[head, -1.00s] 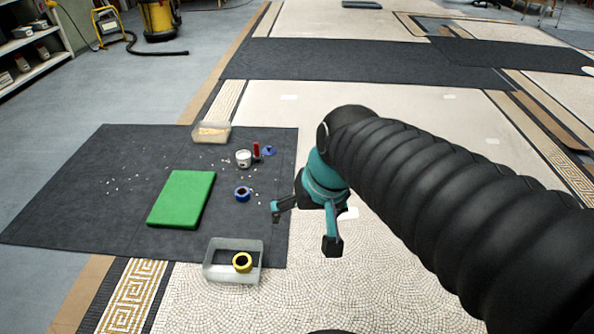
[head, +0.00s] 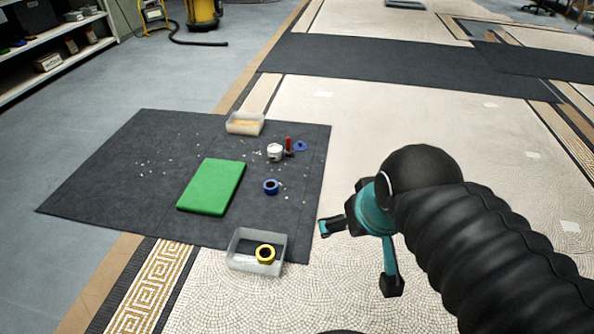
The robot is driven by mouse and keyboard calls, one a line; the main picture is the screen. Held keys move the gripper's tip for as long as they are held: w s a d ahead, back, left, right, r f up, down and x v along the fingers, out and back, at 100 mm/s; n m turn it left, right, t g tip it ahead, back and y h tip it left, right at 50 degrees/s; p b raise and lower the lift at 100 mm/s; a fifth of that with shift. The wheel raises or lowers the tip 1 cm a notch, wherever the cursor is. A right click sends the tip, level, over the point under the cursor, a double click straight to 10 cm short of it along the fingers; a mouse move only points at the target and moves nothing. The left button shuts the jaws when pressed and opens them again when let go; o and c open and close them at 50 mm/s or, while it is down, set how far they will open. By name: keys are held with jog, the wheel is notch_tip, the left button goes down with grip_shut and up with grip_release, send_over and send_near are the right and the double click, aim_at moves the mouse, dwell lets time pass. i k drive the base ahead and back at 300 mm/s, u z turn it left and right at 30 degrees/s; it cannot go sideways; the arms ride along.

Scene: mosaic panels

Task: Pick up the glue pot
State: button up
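The glue pot appears to be the small white and grey pot (head: 275,152) standing upright on the dark mat (head: 120,195), close to a red-handled tool (head: 289,146). My gripper (head: 357,256) is open and empty. It hangs over the pale mosaic floor to the right of the mat, apart from the pot and nearer to me. Nothing covers the pot in this view.
A blue tape roll (head: 271,187), a blue ring-like item (head: 300,146) and a green pad (head: 212,187) lie on the mat. Small chips are scattered around.

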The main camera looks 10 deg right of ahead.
aim_at(275, 150)
jog(key=u, duration=0.05)
jog(key=k, duration=0.4)
jog(key=u, duration=1.5)
jog(key=i, duration=3.8)
jog(key=z, duration=0.8)
jog(key=i, duration=1.2)
jog(key=z, duration=1.75)
jog(key=i, duration=0.95)
jog(key=z, duration=0.6)
